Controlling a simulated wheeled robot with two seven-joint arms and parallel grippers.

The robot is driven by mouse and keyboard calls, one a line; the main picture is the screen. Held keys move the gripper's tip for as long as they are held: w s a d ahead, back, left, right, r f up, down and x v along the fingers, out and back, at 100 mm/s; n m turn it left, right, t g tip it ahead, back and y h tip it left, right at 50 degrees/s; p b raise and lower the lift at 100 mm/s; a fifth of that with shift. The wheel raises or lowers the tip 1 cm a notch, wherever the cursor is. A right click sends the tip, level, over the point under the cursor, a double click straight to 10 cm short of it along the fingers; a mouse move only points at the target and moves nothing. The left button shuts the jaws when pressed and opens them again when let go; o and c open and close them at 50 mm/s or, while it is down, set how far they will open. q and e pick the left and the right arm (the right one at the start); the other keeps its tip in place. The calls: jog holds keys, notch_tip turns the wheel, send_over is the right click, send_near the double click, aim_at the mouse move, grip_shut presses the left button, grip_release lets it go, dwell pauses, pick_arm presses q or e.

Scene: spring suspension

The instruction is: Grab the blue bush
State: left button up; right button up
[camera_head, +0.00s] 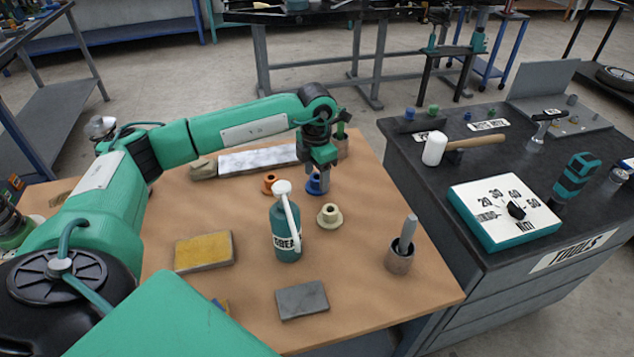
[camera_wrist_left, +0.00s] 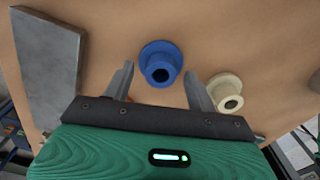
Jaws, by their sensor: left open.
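The blue bush (camera_head: 313,187) stands on the wooden table, partly hidden behind my left gripper in the head view. In the left wrist view the flanged blue bush (camera_wrist_left: 161,60) shows whole, its dark bore facing the camera. My left gripper (camera_head: 322,183) points down right at the bush. In the wrist view its two fingers are apart, one to each side of the bush (camera_wrist_left: 159,69), with nothing held. Whether the fingertips reach down around the bush, I cannot tell. My right gripper is not in view.
A cream bush (camera_head: 329,215) stands close to the blue one, near a finger in the wrist view. An orange bush (camera_head: 270,184) is to the left. A green bottle (camera_head: 287,235) stands in front. A cup with a grey handle (camera_head: 401,258) is at the right.

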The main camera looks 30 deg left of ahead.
pick_arm(q)
jog(key=shift+f, duration=0.75)
jog(key=c, duration=0.6)
jog(key=shift+r, duration=0.1)
